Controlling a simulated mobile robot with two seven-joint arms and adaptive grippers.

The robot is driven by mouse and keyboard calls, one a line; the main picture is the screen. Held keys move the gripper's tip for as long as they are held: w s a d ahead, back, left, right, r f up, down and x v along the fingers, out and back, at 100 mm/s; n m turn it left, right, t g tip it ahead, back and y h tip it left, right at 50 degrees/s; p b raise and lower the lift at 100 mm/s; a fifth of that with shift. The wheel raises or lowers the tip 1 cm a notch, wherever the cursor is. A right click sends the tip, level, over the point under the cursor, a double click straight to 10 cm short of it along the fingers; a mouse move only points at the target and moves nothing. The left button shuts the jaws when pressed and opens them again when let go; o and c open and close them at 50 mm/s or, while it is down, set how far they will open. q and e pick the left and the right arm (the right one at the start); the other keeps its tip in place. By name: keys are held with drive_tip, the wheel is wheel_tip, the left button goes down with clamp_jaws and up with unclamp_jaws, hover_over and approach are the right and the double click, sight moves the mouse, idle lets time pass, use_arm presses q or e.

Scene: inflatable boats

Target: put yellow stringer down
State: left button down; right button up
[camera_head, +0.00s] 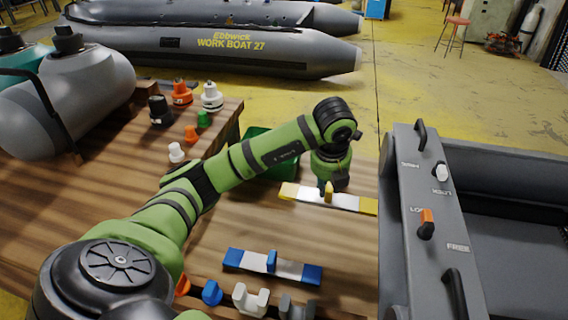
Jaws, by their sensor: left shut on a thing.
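The yellow stringer (353,203) is a flat white bar with yellow ends and a yellow upright grip in its middle. It lies level over the right part of the wooden table, left of the grey boat. My left gripper (328,188) points down at the middle of the stringer and is shut on its yellow grip. The fingertips are small and partly hidden by the wrist. I cannot tell whether the bar touches the table. My right gripper is not in view.
A blue and white stringer (272,266) lies nearer on the table (345,245). A green bin (262,143) stands behind my forearm. Valve caps (211,97) stand at the back left. A grey boat part with switches (425,200) borders the right side.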

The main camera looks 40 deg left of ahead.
use_arm(q)
drive_tip(key=s+a+f, duration=0.2)
drive_tip(key=s+f, duration=0.1)
drive_tip(key=s+a+f, duration=0.2)
drive_tip(key=s+f, duration=0.1)
drive_tip(key=f, duration=0.1)
drive_tip(key=s+a+f, duration=0.3)
drive_tip(key=shift+s+f+p, duration=0.25)
drive_tip(key=shift+f+p, duration=0.05)
drive_tip(key=shift+p, duration=0.1)
drive_tip(key=shift+f, duration=0.15)
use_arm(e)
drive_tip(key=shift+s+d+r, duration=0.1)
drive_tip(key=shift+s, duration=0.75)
use_arm(q)
drive_tip(key=shift+f, duration=0.1)
drive_tip(key=c, duration=1)
unclamp_jaws()
